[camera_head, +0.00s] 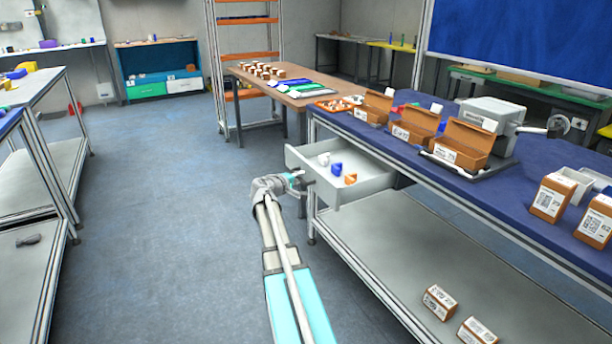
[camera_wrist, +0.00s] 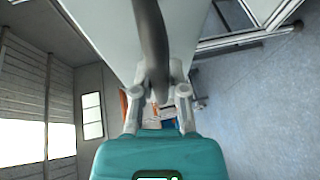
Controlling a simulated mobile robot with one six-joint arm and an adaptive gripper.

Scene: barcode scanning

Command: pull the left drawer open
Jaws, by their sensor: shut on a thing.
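The left drawer (camera_head: 368,186) is a light grey drawer under the blue-topped workbench, and it stands pulled out. A white item, a blue item (camera_head: 336,169) and an orange item (camera_head: 350,179) lie inside it. My gripper (camera_head: 296,181) is at the drawer's front, shut on its handle. In the wrist view, the dark curved handle (camera_wrist: 152,45) runs between the fingers of my gripper (camera_wrist: 158,95), against the pale drawer front (camera_wrist: 105,35).
The workbench (camera_head: 455,186) carries open brown boxes (camera_head: 412,122), a grey machine (camera_head: 490,118) and labelled boxes. More labelled boxes (camera_head: 438,302) lie on its lower shelf (camera_head: 400,250). The blue-grey floor (camera_head: 160,220) left of the drawer is clear. A brown table (camera_head: 305,92) stands behind.

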